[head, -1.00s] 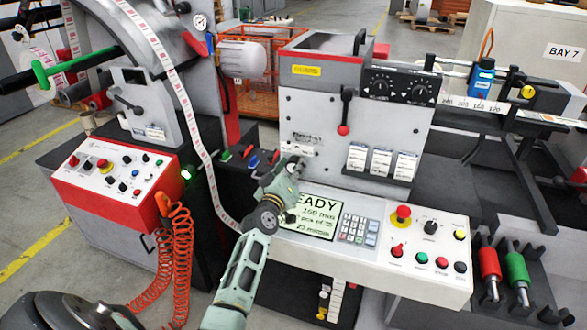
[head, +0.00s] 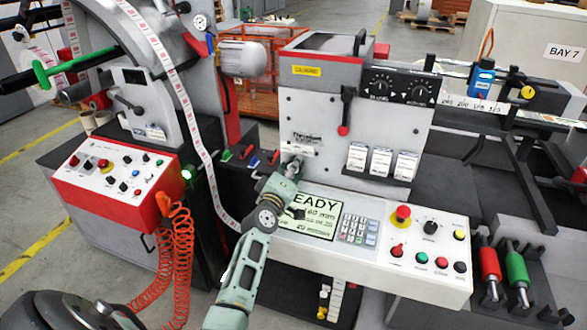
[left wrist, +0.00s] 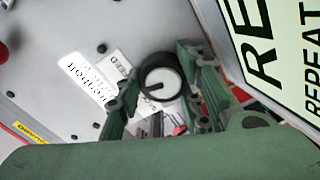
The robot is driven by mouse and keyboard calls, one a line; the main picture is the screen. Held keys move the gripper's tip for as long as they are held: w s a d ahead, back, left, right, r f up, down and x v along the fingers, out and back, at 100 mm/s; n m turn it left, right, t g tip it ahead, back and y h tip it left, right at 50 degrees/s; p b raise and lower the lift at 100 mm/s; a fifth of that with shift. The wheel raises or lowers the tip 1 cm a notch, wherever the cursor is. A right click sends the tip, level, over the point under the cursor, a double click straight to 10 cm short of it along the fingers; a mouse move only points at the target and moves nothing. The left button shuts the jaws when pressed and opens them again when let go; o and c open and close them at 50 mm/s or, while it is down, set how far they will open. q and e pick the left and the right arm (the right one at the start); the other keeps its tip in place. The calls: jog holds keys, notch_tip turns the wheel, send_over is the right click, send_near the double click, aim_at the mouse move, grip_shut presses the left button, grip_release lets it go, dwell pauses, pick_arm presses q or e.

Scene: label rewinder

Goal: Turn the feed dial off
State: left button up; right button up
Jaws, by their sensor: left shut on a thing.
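The feed dial (left wrist: 162,82) is a round knob with a black rim and a grey face, on the light grey machine panel. Its dark pointer mark lies toward the left in the left wrist view. A small plate lettered FEED (left wrist: 118,62) is beside it, upside down. My left gripper (left wrist: 163,100) has one finger on each side of the dial and is shut on it. In the head view my left gripper (head: 291,166) is at the lower left of the panel and hides the dial. My right gripper is not in view.
A READY display (head: 308,212) lies just beside my left wrist, which covers part of it. A keypad (head: 358,230) and a red emergency button (head: 401,214) are to the right. A label web (head: 200,150) runs down close on the left.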

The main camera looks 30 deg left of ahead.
pick_arm(q)
jog(key=shift+a+r+n, duration=0.1)
jog(key=shift+r+n, duration=0.15)
jog(key=shift+n, duration=1.05)
jog(key=o, duration=1.1)
jog(key=shift+f, duration=0.1)
jog(key=shift+s, duration=0.1)
jog(key=v, duration=1.2)
jog(key=shift+a, duration=0.1)
